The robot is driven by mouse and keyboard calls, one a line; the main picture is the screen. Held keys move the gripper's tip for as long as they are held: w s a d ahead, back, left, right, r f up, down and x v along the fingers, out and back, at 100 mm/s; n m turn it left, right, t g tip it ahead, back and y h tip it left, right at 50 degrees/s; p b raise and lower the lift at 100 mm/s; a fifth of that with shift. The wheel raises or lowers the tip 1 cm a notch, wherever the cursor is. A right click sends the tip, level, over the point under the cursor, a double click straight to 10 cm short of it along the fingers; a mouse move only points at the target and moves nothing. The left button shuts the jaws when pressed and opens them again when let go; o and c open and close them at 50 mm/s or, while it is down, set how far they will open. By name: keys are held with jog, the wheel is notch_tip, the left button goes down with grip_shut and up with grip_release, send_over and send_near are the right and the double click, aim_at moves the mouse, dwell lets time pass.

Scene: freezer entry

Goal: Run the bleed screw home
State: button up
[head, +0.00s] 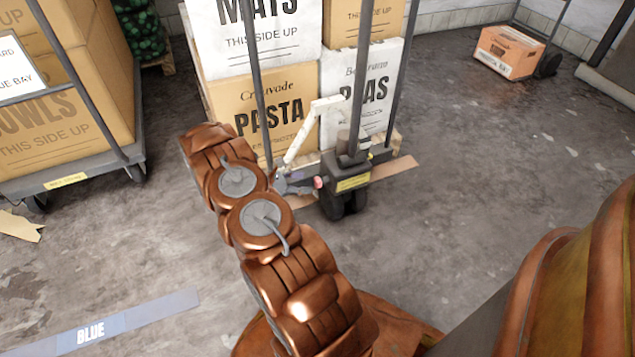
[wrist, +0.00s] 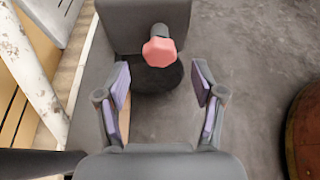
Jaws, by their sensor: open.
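The bleed screw (wrist: 160,50) has a pink-red faceted head on a short dark stem. It sticks out of a dark grey housing (wrist: 140,20) in the wrist view, and its head shows small in the head view (head: 318,182). My gripper (wrist: 160,85) is open, with its two purple-padded fingers to the left and right of the screw's line. The screw head lies beyond the fingertips, roughly centred between them, and nothing is held. In the head view my gripper (head: 308,183) is beside the screw at the pump unit. The screw's thread is hidden.
The pump unit stands on a dark wheel (head: 345,203) before a pallet of cartons (head: 262,105). A pale handle (head: 305,135) rises close to my gripper. A loaded cart (head: 75,172) stands left. Open floor (head: 490,170) lies to the right.

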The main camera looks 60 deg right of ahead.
aim_at(315, 181)
jog(key=shift+b+x, duration=0.9)
jog(key=shift+x, duration=2.3)
jog(key=c, duration=1.2)
jog(key=shift+o, duration=0.2)
jog(key=shift+r+p, duration=0.1)
jog(key=shift+p, duration=0.2)
